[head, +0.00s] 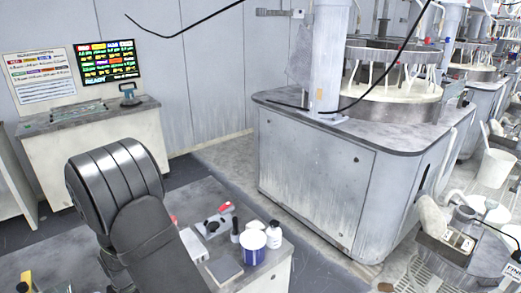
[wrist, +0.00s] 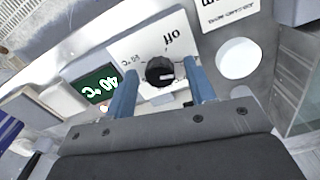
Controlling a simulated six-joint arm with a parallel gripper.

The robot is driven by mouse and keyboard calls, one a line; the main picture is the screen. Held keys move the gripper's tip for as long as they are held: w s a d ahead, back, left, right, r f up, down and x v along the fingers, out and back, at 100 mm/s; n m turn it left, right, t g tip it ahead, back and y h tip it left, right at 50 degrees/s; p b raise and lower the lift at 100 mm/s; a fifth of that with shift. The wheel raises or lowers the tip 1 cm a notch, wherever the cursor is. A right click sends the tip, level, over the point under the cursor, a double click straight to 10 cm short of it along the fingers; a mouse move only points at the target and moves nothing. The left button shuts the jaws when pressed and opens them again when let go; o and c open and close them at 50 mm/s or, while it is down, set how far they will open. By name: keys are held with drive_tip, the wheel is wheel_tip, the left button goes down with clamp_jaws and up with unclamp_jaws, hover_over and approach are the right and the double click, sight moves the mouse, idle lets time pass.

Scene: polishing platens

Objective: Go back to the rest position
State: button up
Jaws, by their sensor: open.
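In the wrist view, my gripper (wrist: 158,72) shows two blue fingers standing apart, with nothing held between them. A black round knob (wrist: 160,71) on a white plate (wrist: 130,48) marked "off" appears between the fingertips. I cannot tell whether the fingers reach around it or stop short of it; no contact is visible. A green display (wrist: 97,86) reading 40 °C is left of the fingers. In the head view, my dark arm fills the lower left foreground and the gripper cannot be made out.
In the head view, a bench top holds a white-and-blue tub (head: 252,247) and a white bottle (head: 274,234). A large grey polishing machine (head: 315,180) stands behind to the right. A console (head: 95,140) stands at the back left. A white round part (wrist: 238,58) is right of the knob.

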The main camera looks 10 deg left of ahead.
drive_tip(key=n, duration=1.1)
drive_tip(key=shift+r, duration=0.4)
idle(0.3)
drive_tip(key=shift+f, duration=0.4)
drive_tip(key=m, duration=0.4)
drive_tip(key=shift+m, duration=2.6)
